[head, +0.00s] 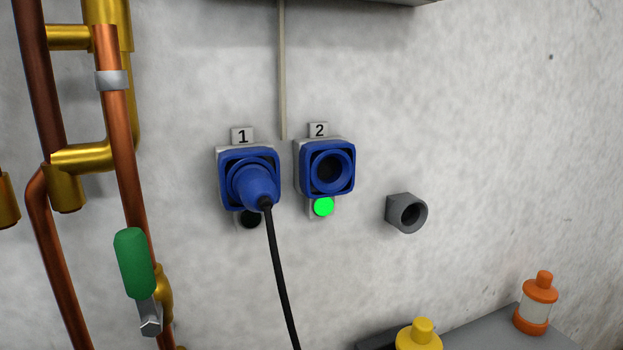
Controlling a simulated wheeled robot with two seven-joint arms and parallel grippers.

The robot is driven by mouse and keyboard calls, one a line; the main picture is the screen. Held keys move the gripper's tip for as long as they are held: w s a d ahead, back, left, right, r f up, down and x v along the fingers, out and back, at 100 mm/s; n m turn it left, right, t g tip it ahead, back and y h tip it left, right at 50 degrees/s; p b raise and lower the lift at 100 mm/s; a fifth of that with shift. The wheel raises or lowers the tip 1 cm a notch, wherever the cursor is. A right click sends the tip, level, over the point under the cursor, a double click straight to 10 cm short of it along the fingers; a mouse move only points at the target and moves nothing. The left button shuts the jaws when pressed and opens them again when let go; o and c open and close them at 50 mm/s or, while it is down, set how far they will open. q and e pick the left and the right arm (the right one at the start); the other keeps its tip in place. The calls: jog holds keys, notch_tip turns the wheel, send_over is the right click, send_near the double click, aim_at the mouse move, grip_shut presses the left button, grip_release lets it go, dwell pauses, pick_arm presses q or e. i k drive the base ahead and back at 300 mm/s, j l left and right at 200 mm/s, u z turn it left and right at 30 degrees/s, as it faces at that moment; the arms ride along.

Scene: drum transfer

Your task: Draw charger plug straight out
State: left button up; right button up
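A blue charger plug (253,186) with a black cable (280,275) sits in the blue wall socket marked 1 (228,163). The cable hangs down from the plug and leaves the bottom of the view. To its right, the blue socket marked 2 (345,190) is empty, with its round opening facing out. A green light (323,206) glows below socket 2. A round dark light (250,219) below socket 1 is partly hidden by the plug. Neither of my grippers shows in the head view.
A grey hollow holder (393,212) sticks out of the wall at right. Copper and brass pipes (119,150) with a green-handled valve (134,262) stand at left. A grey surface (470,332) at lower right bears a yellow item (420,338) and an orange-capped container (538,295).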

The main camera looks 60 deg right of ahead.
aim_at(253, 184)
jog(key=k+l, duration=0.25)
jog(key=l, duration=0.15)
jog(key=k+l, duration=0.2)
jog(key=l, duration=0.2)
jog(key=k+l, duration=0.25)
jog(key=l, duration=0.15)
jog(key=k+l, duration=0.2)
jog(key=l, duration=0.25)
